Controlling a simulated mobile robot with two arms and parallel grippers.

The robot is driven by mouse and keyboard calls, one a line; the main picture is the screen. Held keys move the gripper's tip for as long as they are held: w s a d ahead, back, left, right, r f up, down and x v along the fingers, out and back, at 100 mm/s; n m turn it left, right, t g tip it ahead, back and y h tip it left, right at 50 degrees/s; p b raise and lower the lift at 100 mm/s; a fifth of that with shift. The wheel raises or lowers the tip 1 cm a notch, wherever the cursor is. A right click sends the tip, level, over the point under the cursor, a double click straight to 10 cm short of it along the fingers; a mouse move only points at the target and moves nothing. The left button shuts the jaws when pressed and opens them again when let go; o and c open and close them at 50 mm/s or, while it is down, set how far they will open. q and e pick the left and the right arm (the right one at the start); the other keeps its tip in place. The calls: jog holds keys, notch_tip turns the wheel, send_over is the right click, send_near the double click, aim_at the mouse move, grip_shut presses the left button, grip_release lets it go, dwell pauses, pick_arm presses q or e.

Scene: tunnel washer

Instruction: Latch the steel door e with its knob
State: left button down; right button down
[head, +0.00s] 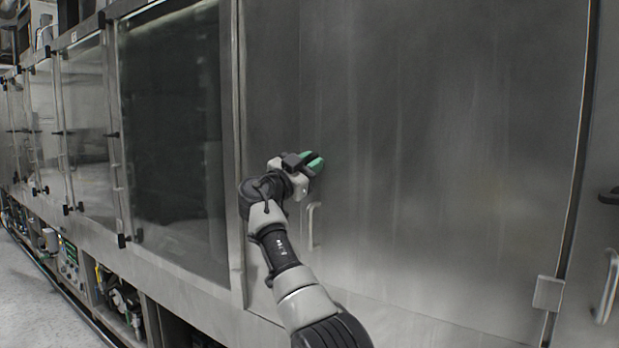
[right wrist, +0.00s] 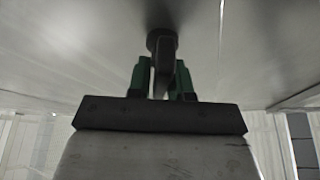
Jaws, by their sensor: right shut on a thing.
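The steel door (head: 440,150) is a large plain brushed panel that fills the middle and right of the head view. It looks flush with its frame. My right gripper (head: 313,161) is at its left part, with green fingertips close to the surface. In the right wrist view, the green fingers (right wrist: 160,80) stand either side of a dark knob (right wrist: 162,43) on the steel face, and the gripper is shut on it. In the head view the knob is mostly hidden by the fingers. My left gripper is not in view.
A pull handle (head: 313,226) sits on the door just below my right gripper. A dark glass door (head: 175,140) is to the left. Another handle (head: 606,287) and a metal bracket (head: 548,293) are at the right. Open floor (head: 40,310) shows at lower left.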

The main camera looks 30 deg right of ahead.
jog(key=m+g+p, duration=0.1)
jog(key=m+g, duration=0.1)
jog(key=m, duration=0.1)
jog(key=shift+s+r+m, duration=0.1)
jog(key=shift+m, duration=0.3)
jog(key=m+g+p, duration=0.1)
jog(key=m, duration=0.1)
jog(key=m+g+y+p, duration=0.1)
jog(key=m, duration=0.2)
jog(key=shift+s+y+p, duration=0.1)
jog(key=shift+y+p, duration=0.2)
jog(key=shift+p, duration=0.1)
jog(key=m, duration=0.1)
jog(key=m+p, duration=0.1)
jog(key=m, duration=0.1)
jog(key=shift+d+f+y, duration=0.1)
jog(key=shift+f+y, duration=0.15)
jog(key=shift+y, duration=0.15)
jog(key=shift+f+m+g+y+p, duration=0.15)
jog(key=shift+m+y+p, duration=0.2)
jog(key=shift+m, duration=0.4)
jog(key=shift+f+m+g+y+p, duration=0.2)
jog(key=shift+m+p, duration=0.25)
jog(key=shift+m, duration=0.3)
jog(key=shift+s, duration=0.1)
jog(key=c, duration=1.2)
grip_release()
jog(key=shift+o, duration=0.2)
